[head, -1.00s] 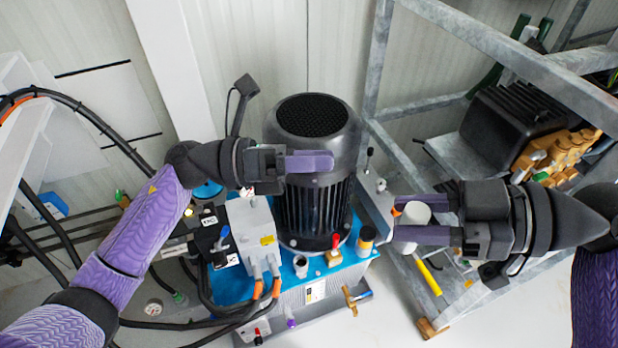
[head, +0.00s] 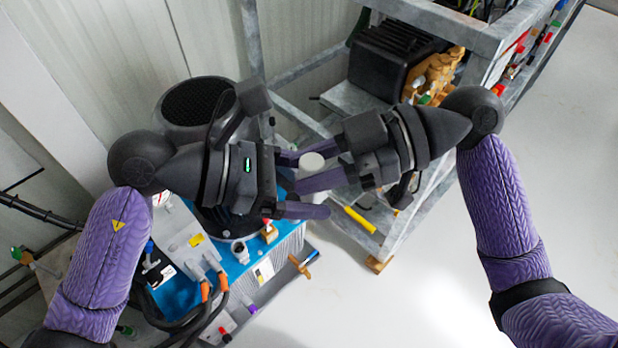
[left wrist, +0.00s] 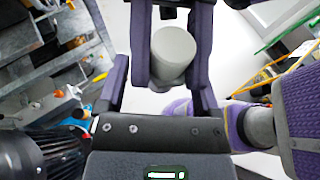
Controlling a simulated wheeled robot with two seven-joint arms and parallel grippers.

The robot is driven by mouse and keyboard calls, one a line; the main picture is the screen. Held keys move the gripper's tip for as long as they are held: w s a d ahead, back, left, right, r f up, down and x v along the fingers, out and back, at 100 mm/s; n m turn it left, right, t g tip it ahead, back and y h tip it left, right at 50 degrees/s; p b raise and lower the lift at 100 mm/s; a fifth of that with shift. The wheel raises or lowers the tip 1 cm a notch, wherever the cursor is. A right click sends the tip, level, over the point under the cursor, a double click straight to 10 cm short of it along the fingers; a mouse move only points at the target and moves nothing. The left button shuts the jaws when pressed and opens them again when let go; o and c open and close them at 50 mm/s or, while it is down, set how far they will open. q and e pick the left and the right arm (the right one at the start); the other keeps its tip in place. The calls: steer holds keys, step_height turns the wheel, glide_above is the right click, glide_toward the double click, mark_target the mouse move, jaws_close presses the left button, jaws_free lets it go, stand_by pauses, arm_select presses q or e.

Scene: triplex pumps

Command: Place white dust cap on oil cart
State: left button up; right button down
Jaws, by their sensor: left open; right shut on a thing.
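The white dust cap (head: 312,162) is a small pale cylinder held between the purple fingers of my right gripper (head: 318,165), in mid-air. My left gripper (head: 300,185) is open, its fingers pointing right, close to the cap. In the left wrist view the cap (left wrist: 173,52) lies between the right gripper's fingers, with my left fingers (left wrist: 162,85) on either side. Whether the left fingers touch it, I cannot tell. The oil cart is not clearly identifiable; a blue-topped unit (head: 235,272) with a dark motor (head: 190,108) stands below left.
A grey metal frame (head: 415,205) holds a black box (head: 393,65) and brown parts (head: 437,75). A yellow bar (head: 360,219) lies near its lower edge. Orange-ended hoses (head: 222,283) run from the blue-topped unit. The white floor (head: 430,290) at lower right is clear.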

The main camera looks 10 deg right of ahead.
arm_select(q)
steer(key=shift+d+f, duration=0.1)
steer(key=shift+d, duration=0.15)
steer(key=shift+c, duration=0.2)
jaws_close()
arm_select(e)
steer(key=shift+c, duration=1.5)
jaws_free()
